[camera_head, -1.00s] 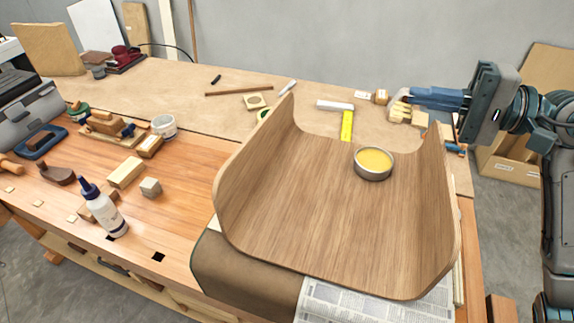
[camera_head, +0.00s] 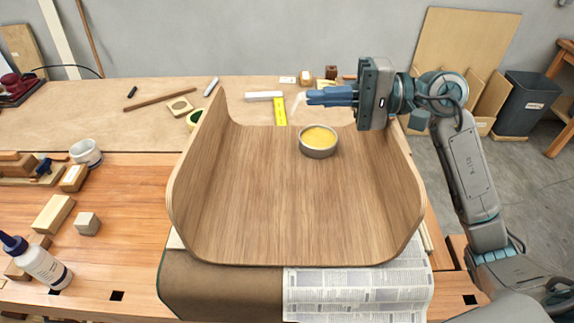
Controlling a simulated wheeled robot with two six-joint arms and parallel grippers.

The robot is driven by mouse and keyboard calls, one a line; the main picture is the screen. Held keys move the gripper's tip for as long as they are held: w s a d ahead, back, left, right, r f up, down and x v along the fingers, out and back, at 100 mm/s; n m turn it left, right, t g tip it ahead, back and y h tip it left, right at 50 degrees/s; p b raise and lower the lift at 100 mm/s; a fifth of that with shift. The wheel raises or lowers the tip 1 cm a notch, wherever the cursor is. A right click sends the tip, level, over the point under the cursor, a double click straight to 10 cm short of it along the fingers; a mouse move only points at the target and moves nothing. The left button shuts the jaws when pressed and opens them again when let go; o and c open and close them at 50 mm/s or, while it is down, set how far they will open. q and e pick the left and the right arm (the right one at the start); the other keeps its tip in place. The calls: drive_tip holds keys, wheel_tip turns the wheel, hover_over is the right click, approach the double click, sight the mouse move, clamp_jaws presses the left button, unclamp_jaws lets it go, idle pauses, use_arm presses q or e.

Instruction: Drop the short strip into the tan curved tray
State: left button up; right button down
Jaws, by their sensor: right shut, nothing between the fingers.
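The tan curved tray (camera_head: 270,205) is a bent wood sheet with raised left and right sides, standing on the bench in the middle of the view. A round metal tin (camera_head: 318,150) with yellow contents sits inside it towards the back. My right gripper (camera_head: 308,97) reaches in from the right, above the tray's back edge and behind the tin. Its blue fingers are shut and empty, pointing left. A thin brown strip (camera_head: 160,98) lies on the back bench, left of the tray; I cannot tell whether it is the short strip. My left gripper is out of view.
A glue bottle (camera_head: 42,264), wood blocks (camera_head: 54,213) and a white cup (camera_head: 86,153) stand at the left. A yellow strip (camera_head: 280,111) lies behind the tray. Newspaper (camera_head: 350,293) lies at the front. The tray floor before the tin is clear.

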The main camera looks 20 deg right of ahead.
drive_tip(key=c, duration=1.7)
unclamp_jaws()
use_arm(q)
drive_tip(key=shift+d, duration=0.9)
use_arm(e)
drive_tip(key=shift+d, duration=0.1)
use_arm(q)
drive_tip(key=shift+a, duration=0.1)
